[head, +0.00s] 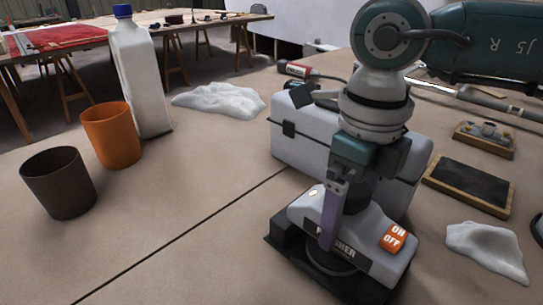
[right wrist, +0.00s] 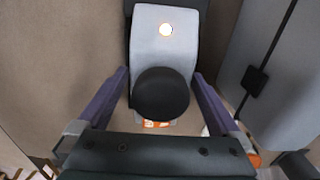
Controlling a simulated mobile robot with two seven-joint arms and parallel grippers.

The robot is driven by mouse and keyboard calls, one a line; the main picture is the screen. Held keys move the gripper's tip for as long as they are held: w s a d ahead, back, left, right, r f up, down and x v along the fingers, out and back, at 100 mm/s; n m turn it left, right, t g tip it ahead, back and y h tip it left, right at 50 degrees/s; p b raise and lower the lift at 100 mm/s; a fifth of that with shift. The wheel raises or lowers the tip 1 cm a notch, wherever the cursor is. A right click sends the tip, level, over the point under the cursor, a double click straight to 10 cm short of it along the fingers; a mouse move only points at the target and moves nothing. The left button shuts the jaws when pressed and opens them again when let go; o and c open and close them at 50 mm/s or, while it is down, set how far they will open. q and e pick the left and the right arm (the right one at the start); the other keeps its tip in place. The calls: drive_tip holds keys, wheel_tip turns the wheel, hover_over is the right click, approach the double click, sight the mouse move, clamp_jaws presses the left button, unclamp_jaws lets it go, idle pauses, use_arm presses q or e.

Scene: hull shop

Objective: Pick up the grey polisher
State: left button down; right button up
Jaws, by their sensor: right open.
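The grey polisher (head: 372,240) stands on the table at the lower middle of the head view, on a black base with an orange ON/OFF switch. Its light grey body (right wrist: 165,40) and round black knob (right wrist: 162,95) fill the middle of the right wrist view. My right gripper (head: 341,222) points down over the polisher. Its two purple fingers (right wrist: 157,92) are open, one on each side of the knob, with gaps showing. In the head view the gripper and arm hide part of the polisher. My left gripper is not in view.
A grey toolbox (head: 300,150) stands close behind the polisher. White crumpled cloths (head: 218,99) lie at left and right. A black sanding board (head: 468,188) is at right. A brown cup (head: 58,183), orange cup (head: 110,135) and white bottle (head: 140,80) stand left. The front left table is clear.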

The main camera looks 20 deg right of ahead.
clamp_jaws()
idle(0.8)
drive_tip(key=shift+r, duration=0.15)
